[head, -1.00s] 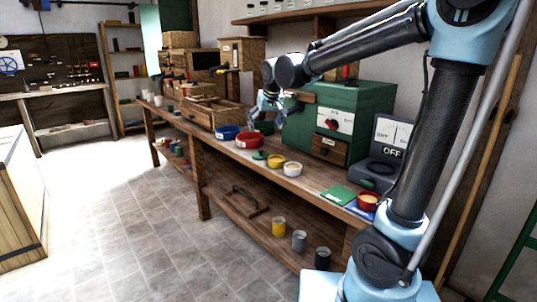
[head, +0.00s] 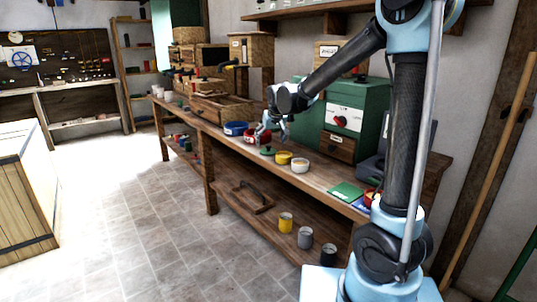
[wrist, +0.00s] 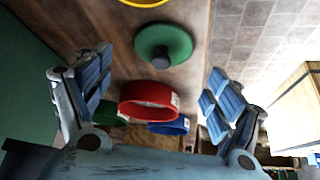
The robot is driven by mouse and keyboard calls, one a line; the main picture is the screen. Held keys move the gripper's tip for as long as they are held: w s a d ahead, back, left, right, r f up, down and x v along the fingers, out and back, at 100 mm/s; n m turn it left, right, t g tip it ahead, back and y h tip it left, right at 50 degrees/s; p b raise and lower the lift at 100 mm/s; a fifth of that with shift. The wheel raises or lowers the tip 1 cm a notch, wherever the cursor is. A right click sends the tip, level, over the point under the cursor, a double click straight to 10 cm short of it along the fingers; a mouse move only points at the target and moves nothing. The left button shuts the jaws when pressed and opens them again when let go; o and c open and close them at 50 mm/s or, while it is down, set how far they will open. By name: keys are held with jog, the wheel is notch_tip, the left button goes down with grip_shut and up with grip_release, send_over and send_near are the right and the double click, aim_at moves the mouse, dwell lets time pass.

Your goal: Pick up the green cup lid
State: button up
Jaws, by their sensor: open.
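The green cup lid (head: 267,151) lies on the wooden workbench, between the red bowl and the yellow cup. In the wrist view the lid (wrist: 176,38) is a round green disc with a dark knob, ahead of and between the fingers. My gripper (head: 268,134) hangs above the bench near the lid and the red bowl. In the wrist view my gripper (wrist: 158,62) has its two blue-padded fingers wide apart with nothing between them. The remaining gap to the lid is hard to judge.
Close by are a red bowl (wrist: 148,95), a blue bowl (wrist: 170,127), a yellow cup (head: 283,158) and a white cup (head: 300,167). A green machine box (head: 368,105) stands behind. A green mat (head: 345,190) lies to the right.

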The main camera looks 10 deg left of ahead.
aim_at(269, 146)
jog(key=shift+x, duration=2.6)
jog(key=shift+a, duration=0.1)
jog(key=c, duration=1.1)
